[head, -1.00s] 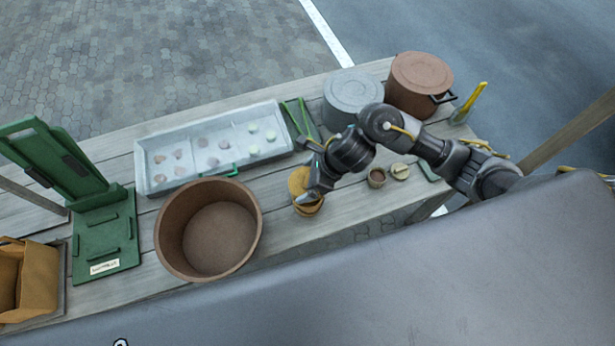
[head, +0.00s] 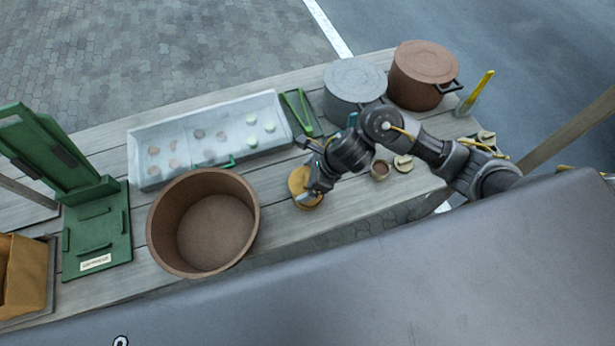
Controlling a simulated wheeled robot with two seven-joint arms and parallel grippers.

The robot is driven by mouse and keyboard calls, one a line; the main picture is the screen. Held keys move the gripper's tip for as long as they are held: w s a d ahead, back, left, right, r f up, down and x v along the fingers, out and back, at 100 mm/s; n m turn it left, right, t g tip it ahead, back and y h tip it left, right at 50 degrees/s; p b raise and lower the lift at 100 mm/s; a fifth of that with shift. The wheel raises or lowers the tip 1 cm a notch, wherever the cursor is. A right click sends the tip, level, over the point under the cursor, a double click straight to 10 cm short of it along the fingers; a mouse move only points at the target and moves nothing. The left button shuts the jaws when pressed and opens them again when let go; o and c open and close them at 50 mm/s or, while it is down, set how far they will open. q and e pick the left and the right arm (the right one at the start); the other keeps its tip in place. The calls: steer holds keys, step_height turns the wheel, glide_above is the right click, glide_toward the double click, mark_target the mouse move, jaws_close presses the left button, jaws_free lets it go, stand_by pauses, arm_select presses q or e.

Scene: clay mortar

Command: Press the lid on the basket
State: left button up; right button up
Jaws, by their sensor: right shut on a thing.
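The small tan basket (head: 313,206) stands near the front edge of the wooden table, right of the large brown pot. Its round tan lid (head: 298,180) shows at the top of the basket, on the left of my fingers. My right gripper (head: 308,195) comes in from the right and is shut on the lid. The fingers hide part of the lid and rim, so I cannot tell whether the lid is fully seated. My left gripper is not in view.
A large open brown pot (head: 160,225) stands to the left. Behind are a grey tray (head: 140,165) with several small pieces, green tongs (head: 298,112), a grey lidded pot (head: 353,100) and a brown lidded pot (head: 420,85).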

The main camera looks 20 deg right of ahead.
steer(key=shift+f+b, duration=0.1)
steer(key=shift+b, duration=0.4)
stand_by(1.2)
steer(key=shift+f+b, duration=0.45)
steer(key=shift+b, duration=0.35)
stand_by(0.8)
steer(key=o, duration=0.7)
steer(key=shift+r, duration=0.1)
steer(key=shift+r+p, duration=2.25)
steer(key=shift+r, duration=0.7)
